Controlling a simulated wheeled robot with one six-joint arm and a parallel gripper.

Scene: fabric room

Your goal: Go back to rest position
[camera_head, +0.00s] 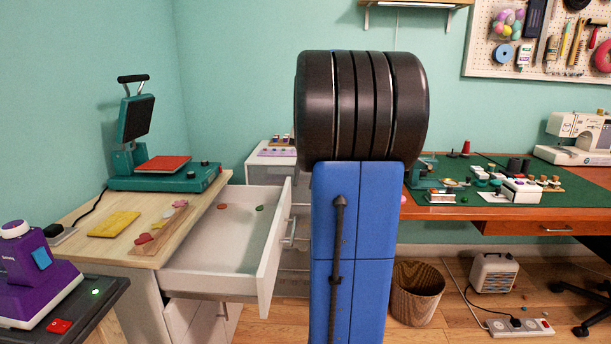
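My own arm, a blue upright link topped by a thick black ribbed cylinder, fills the middle of the head view. My gripper does not show; it is out of the frame or hidden behind the arm. The arm hides part of the back wall and the gap between the drawer and the green-topped table. I cannot tell whether the gripper holds anything.
An open white drawer (222,254) juts out under the wooden table (88,205), left of my arm. A teal heat press (160,165) stands on that table. A green-matted desk (586,199) is at right. A wicker basket (417,292) and power strip (520,327) are on the floor.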

